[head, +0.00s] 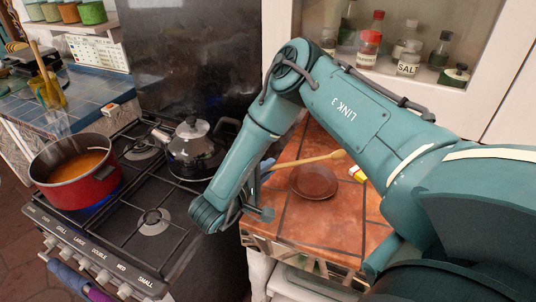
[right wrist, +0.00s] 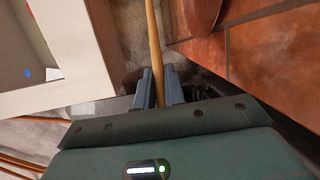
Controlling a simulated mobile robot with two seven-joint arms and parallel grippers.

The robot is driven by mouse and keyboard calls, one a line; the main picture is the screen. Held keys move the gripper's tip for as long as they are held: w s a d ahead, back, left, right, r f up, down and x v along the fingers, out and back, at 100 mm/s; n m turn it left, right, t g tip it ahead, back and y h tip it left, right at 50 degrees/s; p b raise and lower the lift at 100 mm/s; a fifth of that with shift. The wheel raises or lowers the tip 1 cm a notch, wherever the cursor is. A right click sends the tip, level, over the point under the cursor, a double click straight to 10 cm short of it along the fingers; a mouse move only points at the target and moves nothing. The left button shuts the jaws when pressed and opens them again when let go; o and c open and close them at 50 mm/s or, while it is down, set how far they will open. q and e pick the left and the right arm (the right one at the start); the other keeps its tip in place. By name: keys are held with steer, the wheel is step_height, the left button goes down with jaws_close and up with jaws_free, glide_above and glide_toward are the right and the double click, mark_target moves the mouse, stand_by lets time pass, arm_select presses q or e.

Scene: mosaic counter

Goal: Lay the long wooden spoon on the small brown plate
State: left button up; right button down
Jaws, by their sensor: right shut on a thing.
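The long wooden spoon (head: 305,160) is in my right gripper (head: 267,164). In the head view its handle end is at the gripper and its bowl points right, past the far side of the plate. The small brown plate (head: 315,184) is round and lies on the terracotta-tiled counter. I cannot tell the spoon's exact height above it. In the right wrist view the handle (right wrist: 154,45) runs up from between the fingers (right wrist: 160,88), and the plate's edge (right wrist: 203,12) shows at the top right. My left gripper is not in view.
A stove with a red pot (head: 72,178) of orange soup over a blue flame and a kettle (head: 195,150) stands left of the tiled counter (head: 340,235). A yellow and white item (head: 357,173) is right of the plate, partly behind my arm. The counter in front is clear.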

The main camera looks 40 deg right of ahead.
steer(key=shift+w+d, duration=0.1)
steer(key=shift+d, duration=0.3)
steer(key=shift+a+f, duration=0.1)
steer(key=shift+f, duration=1.3)
steer(key=shift+f+b, duration=0.55)
steer(key=shift+b, duration=0.3)
steer(key=shift+f+b, duration=0.65)
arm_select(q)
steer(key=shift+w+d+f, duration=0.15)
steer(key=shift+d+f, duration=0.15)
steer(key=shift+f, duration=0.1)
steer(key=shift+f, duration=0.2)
arm_select(e)
steer(key=shift+f, duration=0.1)
